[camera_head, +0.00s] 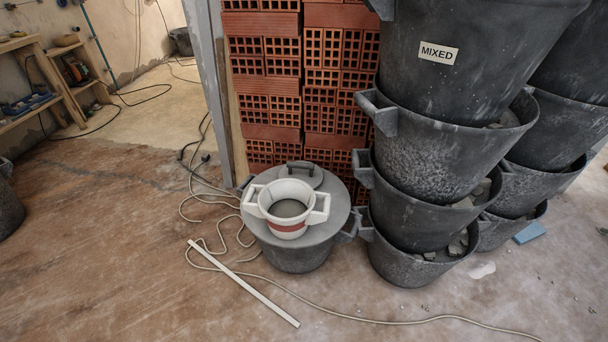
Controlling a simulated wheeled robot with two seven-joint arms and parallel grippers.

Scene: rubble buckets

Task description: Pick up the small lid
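A small round grey lid (314,181) with a dark arched handle lies on top of a wide grey lid (330,221). The wide lid covers a dark grey bucket (298,260) on the floor. A small white bucket (265,199) with two side handles and a red band stands upright on the wide lid, in front of the small lid. It is open, with grey material inside, and hides the front part of the small lid. Neither of my grippers is in view.
Stacked dark rubble buckets (430,153), one labelled MIXED, stand close on the right. Red hollow bricks (268,85) rise right behind. A pale strip (243,284) and a loose cable (395,321) lie on the floor. The floor at left is mostly clear.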

